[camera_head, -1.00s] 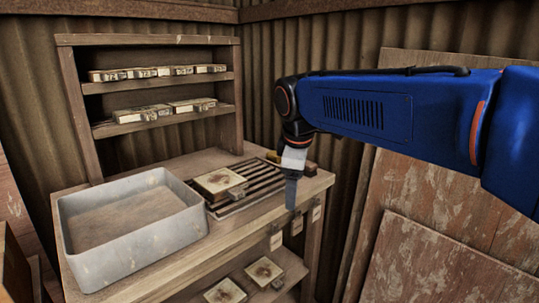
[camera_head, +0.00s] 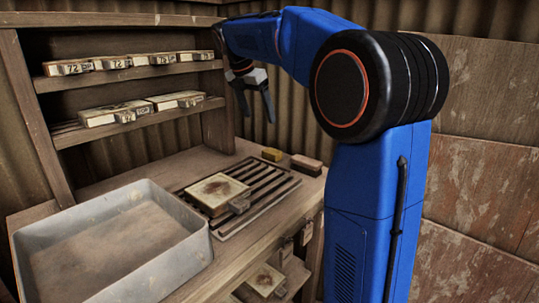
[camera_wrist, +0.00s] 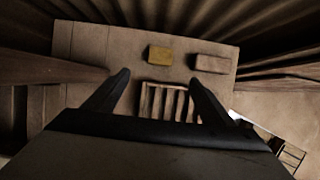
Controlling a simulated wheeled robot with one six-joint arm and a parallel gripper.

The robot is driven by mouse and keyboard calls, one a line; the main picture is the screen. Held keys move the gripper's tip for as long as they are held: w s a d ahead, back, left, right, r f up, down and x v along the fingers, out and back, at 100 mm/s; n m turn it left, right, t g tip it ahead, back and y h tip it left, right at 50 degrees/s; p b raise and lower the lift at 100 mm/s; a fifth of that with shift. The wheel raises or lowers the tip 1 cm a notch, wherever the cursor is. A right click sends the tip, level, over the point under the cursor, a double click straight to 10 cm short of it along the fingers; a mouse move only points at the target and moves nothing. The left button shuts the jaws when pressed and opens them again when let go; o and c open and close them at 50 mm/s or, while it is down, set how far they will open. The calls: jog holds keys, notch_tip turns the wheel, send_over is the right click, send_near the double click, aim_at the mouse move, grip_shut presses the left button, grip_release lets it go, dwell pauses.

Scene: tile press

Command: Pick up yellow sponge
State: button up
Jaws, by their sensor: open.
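The yellow sponge (camera_head: 272,154) is a small block lying at the back right of the wooden bench, behind the slatted rack. It also shows in the wrist view (camera_wrist: 160,54), beyond my fingertips and a little above the middle. My gripper (camera_head: 256,103) points down, open and empty, well above the bench and to the left of the sponge in the head view. In the wrist view its two fingers (camera_wrist: 157,77) are spread wide with nothing between them but the bench and rack below.
A pinkish-brown block (camera_head: 306,162) lies just right of the sponge. A slatted rack (camera_head: 262,205) bears a square tile mould (camera_head: 217,192). A grey metal tray (camera_head: 185,212) stands at the front left. A shelf unit (camera_head: 150,58) holds several tile boxes. Corrugated walls stand close behind.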

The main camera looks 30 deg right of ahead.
send_over(272, 151)
jog(key=a, duration=0.3)
jog(key=f, duration=0.7)
jog(key=s+f, duration=0.1)
jog(key=f, duration=0.2)
jog(key=shift+d+f, duration=0.1)
jog(key=shift+f, duration=0.2)
jog(key=shift+x, duration=2.7)
jog(key=shift+w+d+r, duration=0.1)
jog(key=shift+d, duration=0.1)
jog(key=shift+c, duration=0.7)
jog(key=c, duration=1)
